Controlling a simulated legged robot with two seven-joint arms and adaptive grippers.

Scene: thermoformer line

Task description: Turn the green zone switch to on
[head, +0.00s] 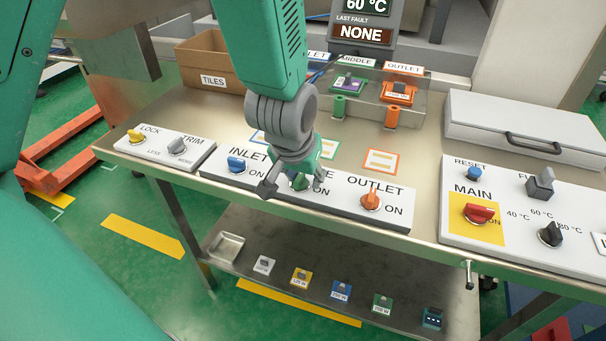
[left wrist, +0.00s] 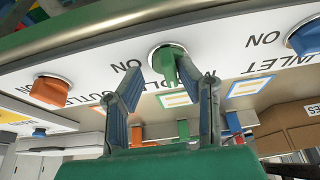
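The green zone switch (left wrist: 168,62) is a round knob with a raised grip on the white zone panel (left wrist: 95,60), between the orange and blue switches. In the head view the green switch (head: 300,183) is mostly hidden behind my left gripper (head: 286,184). In the left wrist view my left gripper (left wrist: 168,88) is open, its two fingers spread on either side of the green knob, with gaps showing between. The knob's grip points away from its ON label in that view. Whether the fingertips reach past the knob's face is unclear. My right gripper is not in view.
The blue inlet switch (head: 237,164) and orange outlet switch (head: 371,200) sit close on either side. A lock and trim panel (head: 160,146) is at left, the red main switch (head: 479,213) at right. A tiles box (head: 205,58) stands behind.

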